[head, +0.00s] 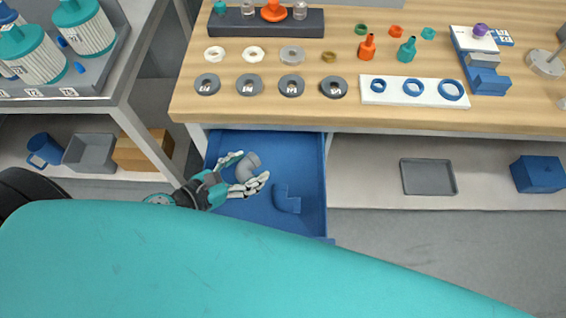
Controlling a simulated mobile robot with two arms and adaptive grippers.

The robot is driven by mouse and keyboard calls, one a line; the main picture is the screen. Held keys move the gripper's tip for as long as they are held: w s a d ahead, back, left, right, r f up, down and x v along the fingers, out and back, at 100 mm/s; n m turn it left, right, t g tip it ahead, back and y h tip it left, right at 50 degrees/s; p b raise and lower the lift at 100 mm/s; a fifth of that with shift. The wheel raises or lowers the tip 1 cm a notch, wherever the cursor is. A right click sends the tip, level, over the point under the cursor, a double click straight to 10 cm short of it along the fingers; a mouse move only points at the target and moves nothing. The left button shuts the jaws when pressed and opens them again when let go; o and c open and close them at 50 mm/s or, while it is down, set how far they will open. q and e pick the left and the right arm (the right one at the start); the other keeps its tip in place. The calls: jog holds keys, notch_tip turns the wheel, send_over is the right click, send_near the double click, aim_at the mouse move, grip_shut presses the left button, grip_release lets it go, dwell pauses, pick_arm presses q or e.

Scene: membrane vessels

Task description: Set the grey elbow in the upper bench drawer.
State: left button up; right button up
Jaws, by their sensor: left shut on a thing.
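The grey elbow (249,165) is between the fingers of my left gripper (247,172), which is shut on it. Both appear over the left part of the open blue drawer (308,150) under the wooden bench. I cannot tell whether the elbow touches the drawer floor. The fingers hide part of the elbow. A blue elbow (287,202) lies in the drawer to the right of the gripper. My own teal body part covers the foreground and hides what is below. My right gripper is not in view.
The wooden bench top (200,120) overhangs the drawer's back and carries rings, bottles and a white plate (413,92). A grey rack (140,60) stands at left, with a blue mug (44,150) and grey bin (90,153) below. A grey tray (428,177) lies right of the drawer.

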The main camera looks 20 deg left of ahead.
aim_at(247, 169)
pick_arm(q)
jog(key=x, duration=0.3)
jog(key=shift+w+r+p, duration=0.1)
jog(key=shift+p, duration=0.2)
jog(key=x, duration=0.4)
jog(key=shift+f, duration=0.2)
jog(key=x, duration=0.3)
jog(key=shift+f, duration=0.25)
jog(key=shift+w+d+f, duration=0.25)
jog(key=shift+w+f, duration=0.05)
jog(key=shift+w, duration=0.15)
jog(key=shift+w+d+f, duration=0.35)
jog(key=shift+w+f, duration=0.2)
jog(key=shift+w+d+f, duration=0.35)
jog(key=shift+w+f, duration=0.15)
jog(key=shift+w, duration=0.1)
jog(key=shift+w+f, duration=0.15)
jog(key=shift+f, duration=0.15)
jog(key=o, duration=1.2)
jog(key=shift+o, duration=0.2)
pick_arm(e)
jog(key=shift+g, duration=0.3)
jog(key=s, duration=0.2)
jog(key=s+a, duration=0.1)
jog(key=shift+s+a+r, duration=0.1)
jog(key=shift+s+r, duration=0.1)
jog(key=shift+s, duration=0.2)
